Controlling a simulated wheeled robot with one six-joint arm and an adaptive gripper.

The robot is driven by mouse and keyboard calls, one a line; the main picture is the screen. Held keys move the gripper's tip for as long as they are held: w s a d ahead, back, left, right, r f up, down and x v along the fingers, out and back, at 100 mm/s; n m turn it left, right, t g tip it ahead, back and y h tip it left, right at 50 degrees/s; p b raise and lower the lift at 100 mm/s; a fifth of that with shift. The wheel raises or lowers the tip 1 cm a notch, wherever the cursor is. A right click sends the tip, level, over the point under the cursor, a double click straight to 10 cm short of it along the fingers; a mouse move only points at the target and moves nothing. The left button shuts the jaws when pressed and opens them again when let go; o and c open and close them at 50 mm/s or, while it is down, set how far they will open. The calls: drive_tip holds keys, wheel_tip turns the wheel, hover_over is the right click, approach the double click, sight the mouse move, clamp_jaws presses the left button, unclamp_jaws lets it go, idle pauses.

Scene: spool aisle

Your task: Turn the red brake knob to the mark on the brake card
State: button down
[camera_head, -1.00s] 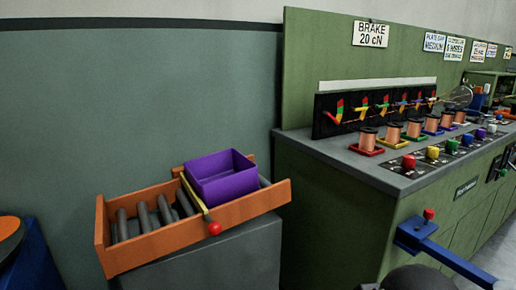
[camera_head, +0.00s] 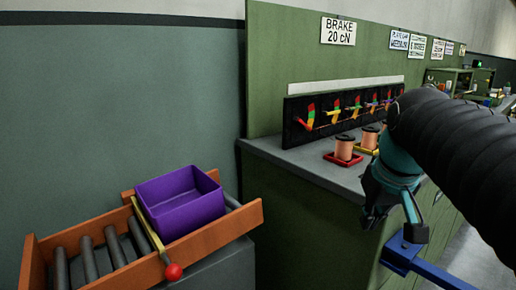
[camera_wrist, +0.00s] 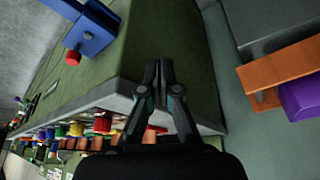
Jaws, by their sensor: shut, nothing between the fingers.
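The brake card (camera_head: 338,30), reading "BRAKE 20 cN", hangs on the green back panel. A red knob (camera_wrist: 103,125) shows at the bench edge in the wrist view, at the end of a row of coloured knobs, left of my fingers and apart from them. In the head view my arm hides this row. A black gauge panel (camera_head: 342,112) with coloured scales and pointers stands behind the spools. My gripper (camera_wrist: 159,68) is shut and empty, with its fingertips close together. In the head view it is beside the bench front (camera_head: 372,208), pointing down.
Copper spools (camera_head: 344,149) stand on the bench in coloured trays. A blue bracket (camera_head: 405,252) juts from the bench front; its red knob (camera_wrist: 73,58) shows in the wrist view. At left, a purple bin (camera_head: 185,205) sits on an orange roller stand (camera_head: 210,240) with a red-ball lever (camera_head: 173,272).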

drive_tip(key=shift+g, duration=0.4)
drive_tip(key=w+d+r, duration=0.4)
drive_tip(key=w, duration=0.1)
drive_tip(key=w+d+r, duration=0.1)
drive_tip(key=w+r, duration=0.1)
drive_tip(key=shift+w+d+r, duration=0.3)
drive_tip(key=shift+d+r, duration=0.05)
drive_tip(key=shift+d, duration=0.05)
drive_tip(key=w+d+r+n, duration=0.1)
drive_tip(key=w+d+r, duration=0.3)
drive_tip(key=w+d, duration=0.3)
drive_tip(key=shift+g+y, duration=0.3)
drive_tip(key=shift+g, duration=0.1)
drive_tip(key=shift+s+d+f+b, duration=0.2)
drive_tip(key=shift+f+b, duration=0.35)
drive_tip(key=shift+f, duration=0.55)
drive_tip(key=shift+s+d+f+b, duration=0.15)
drive_tip(key=shift+f+b, duration=0.35)
drive_tip(key=shift+f, duration=0.65)
drive_tip(key=shift+s+d+f+b, duration=0.2)
drive_tip(key=shift+f+b, duration=0.35)
drive_tip(key=shift+f, duration=0.55)
drive_tip(key=shift+w, duration=0.1)
drive_tip(key=shift+a+r+p, duration=0.1)
drive_tip(key=shift+a+p, duration=0.1)
drive_tip(key=shift+p, duration=0.1)
drive_tip(key=shift+a+p, duration=0.3)
drive_tip(key=shift+s+a, duration=0.2)
drive_tip(key=shift+a+p, duration=0.7)
drive_tip(key=shift+p, duration=0.25)
